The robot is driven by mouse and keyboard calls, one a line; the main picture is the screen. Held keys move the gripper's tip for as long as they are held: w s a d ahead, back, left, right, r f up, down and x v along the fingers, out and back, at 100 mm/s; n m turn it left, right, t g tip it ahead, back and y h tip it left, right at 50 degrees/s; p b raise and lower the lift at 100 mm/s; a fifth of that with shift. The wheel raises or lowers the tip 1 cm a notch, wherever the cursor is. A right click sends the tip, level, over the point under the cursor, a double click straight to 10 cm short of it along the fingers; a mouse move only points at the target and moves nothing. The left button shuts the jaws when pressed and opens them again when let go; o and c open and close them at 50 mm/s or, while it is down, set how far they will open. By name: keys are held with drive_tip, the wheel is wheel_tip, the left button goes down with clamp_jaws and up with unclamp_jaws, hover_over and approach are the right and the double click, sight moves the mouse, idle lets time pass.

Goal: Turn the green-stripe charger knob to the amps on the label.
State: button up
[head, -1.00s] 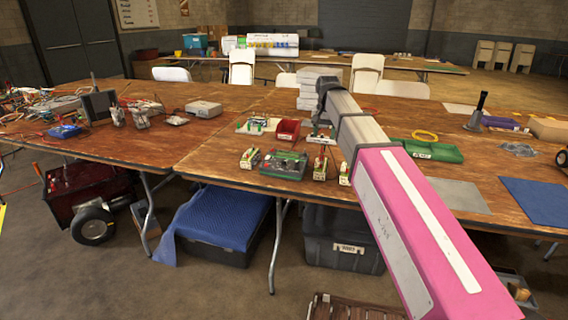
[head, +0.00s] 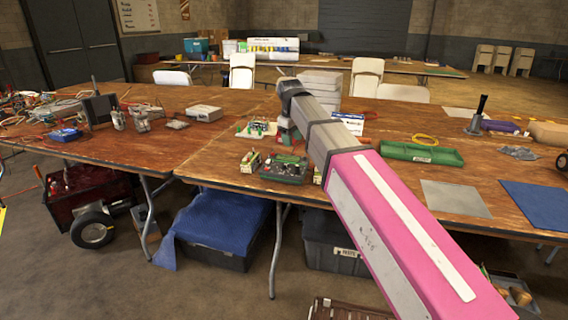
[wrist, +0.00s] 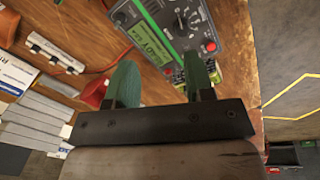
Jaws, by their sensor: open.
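The charger (head: 283,168) is a dark, green-edged box near the table's front edge. In the wrist view its grey panel (wrist: 205,12) shows a green stripe (wrist: 152,18), a dark knob (wrist: 183,20), a red button (wrist: 210,46) and a small display (wrist: 121,17). In the head view my arm partly hides the gripper.
Battery packs (head: 250,162) stand left of the charger. A green tray (head: 422,153) lies to the right. The wrist view shows a white power strip (wrist: 55,53), a red bin (wrist: 94,92) and a grey stack (wrist: 38,122).

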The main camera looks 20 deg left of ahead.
sight(284, 164)
drive_tip(key=a+f+n, duration=0.1)
drive_tip(key=f, duration=0.2)
drive_tip(key=a+f+n, duration=0.1)
drive_tip(key=f+n, duration=0.1)
drive_tip(key=f, duration=0.2)
drive_tip(key=a+f+n, duration=0.1)
drive_tip(key=f, duration=0.2)
drive_tip(key=shift+s+f, duration=0.15)
drive_tip(key=shift+s, duration=0.1)
idle(0.3)
clamp_jaws()
